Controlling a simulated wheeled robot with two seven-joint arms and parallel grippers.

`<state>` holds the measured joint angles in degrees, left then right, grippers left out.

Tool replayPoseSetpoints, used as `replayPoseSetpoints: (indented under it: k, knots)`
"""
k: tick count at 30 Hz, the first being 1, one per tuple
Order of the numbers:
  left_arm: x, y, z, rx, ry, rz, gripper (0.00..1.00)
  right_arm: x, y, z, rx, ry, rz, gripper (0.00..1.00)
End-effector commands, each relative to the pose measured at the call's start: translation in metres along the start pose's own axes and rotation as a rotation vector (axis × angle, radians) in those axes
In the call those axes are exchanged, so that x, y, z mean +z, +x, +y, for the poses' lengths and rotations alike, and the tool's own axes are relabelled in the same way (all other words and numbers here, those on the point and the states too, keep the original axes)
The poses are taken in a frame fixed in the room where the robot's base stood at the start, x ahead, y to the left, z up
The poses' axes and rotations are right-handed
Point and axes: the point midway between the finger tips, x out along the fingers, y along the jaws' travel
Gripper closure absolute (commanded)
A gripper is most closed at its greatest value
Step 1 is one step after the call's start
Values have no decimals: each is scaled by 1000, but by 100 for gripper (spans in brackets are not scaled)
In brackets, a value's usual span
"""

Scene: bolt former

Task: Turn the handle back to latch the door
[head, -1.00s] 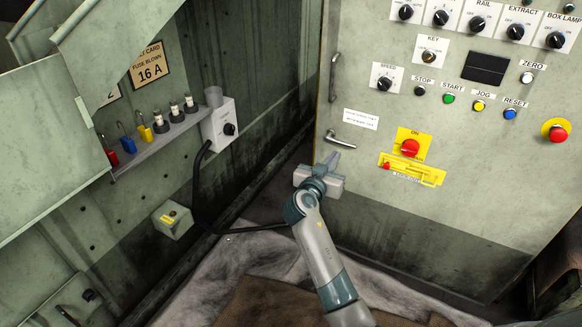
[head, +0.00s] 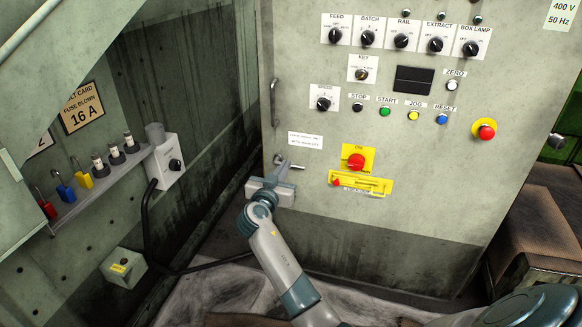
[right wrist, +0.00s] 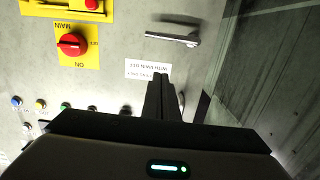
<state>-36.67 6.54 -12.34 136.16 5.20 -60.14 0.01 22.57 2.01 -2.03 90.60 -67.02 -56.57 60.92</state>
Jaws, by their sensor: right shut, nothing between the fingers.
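The door (head: 420,190) is the pale cabinet front with the switches, upright and facing me. Its metal lever handle (head: 297,167) lies about level near the left edge, below a white label, partly hidden by my gripper. The handle also shows in the right wrist view (right wrist: 175,38), bar level, apart from my fingers. My right gripper (head: 281,158) is shut and empty, its tips at the handle's left end in the head view. In the right wrist view the shut fingers (right wrist: 160,90) point at the white label. I cannot tell whether they touch the door. My left gripper is out of view.
A red knob on a yellow plate (head: 356,161) and a yellow hasp (head: 360,184) sit right of the handle. A vertical pull (head: 274,103) is above it. A shelf with padlocks (head: 82,178) and a switch box (head: 165,165) stand left, with a black cable below.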

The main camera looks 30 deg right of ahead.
Motion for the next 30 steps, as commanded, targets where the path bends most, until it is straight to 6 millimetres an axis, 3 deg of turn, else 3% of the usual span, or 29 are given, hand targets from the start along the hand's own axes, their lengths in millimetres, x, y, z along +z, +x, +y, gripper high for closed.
replayPoseSetpoints:
  k: [11, 18, 30]
  knots:
    - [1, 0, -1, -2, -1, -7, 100, -1, 68, 1, 2, -3, 1, 100]
    - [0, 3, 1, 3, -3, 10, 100, 31, 73, 1, 1, -3, -1, 100]
    - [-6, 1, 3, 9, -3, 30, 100, 39, 75, 0, 0, 0, -1, 100]
